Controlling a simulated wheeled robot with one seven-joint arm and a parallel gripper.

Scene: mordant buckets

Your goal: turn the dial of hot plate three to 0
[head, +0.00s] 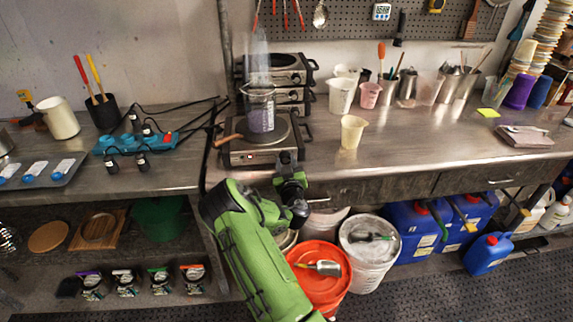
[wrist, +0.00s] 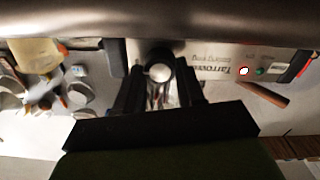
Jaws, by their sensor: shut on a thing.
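A hot plate (head: 236,157) stands at the front edge of the steel bench, with a clear vessel (head: 261,112) of purplish contents on top. In the wrist view its front panel (wrist: 215,62) shows upside-down lettering, a lit red lamp (wrist: 244,71) and a green one (wrist: 261,71). Its round dial (wrist: 159,72), dark with a pale face, sits between my fingers. My gripper (wrist: 160,88) is shut on the dial; in the head view my gripper (head: 290,160) covers it. I cannot read the dial's setting, nor any number on this plate.
More hot plates (head: 290,77) are stacked behind. A wooden handle (head: 228,140) sticks out left of the plate. A cream cup (head: 352,132) stands to the right, and a blue power strip (head: 165,143) with cables lies left. Buckets, one with a red lid (head: 308,283), stand below.

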